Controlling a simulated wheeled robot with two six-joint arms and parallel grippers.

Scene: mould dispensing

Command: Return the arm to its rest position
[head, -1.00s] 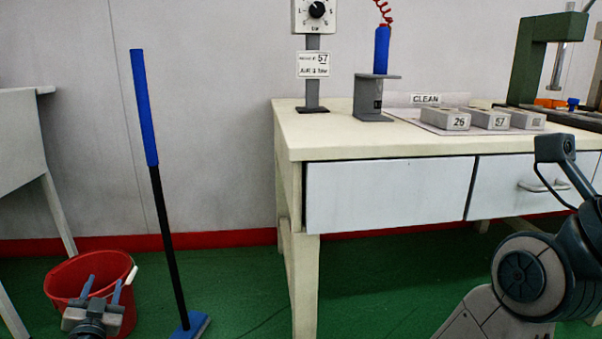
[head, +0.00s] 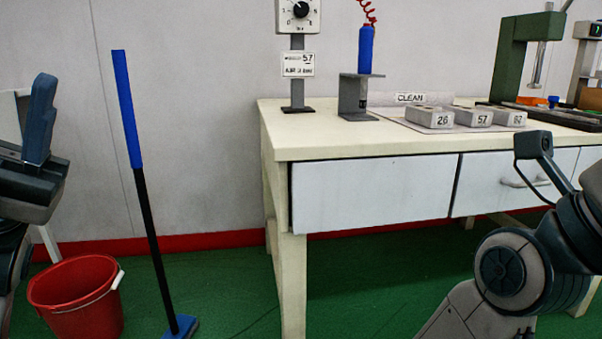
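My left gripper (head: 42,95) is raised at the left edge of the head view, above the red bucket and left of the broom. It shows side-on, with one blue-grey finger pointing up; a second finger cannot be made out, so its opening is unclear. No object shows at its tip. My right arm (head: 505,270) is folded at the lower right, in front of the table's drawers.
A red bucket (head: 75,298) and a blue-and-black broom (head: 145,205) stand on the green floor at left. The cream table (head: 330,140) holds a dial stand (head: 297,75), a blue dispenser (head: 365,50), numbered blocks (head: 430,117) and a green press (head: 512,60). Floor between broom and table is clear.

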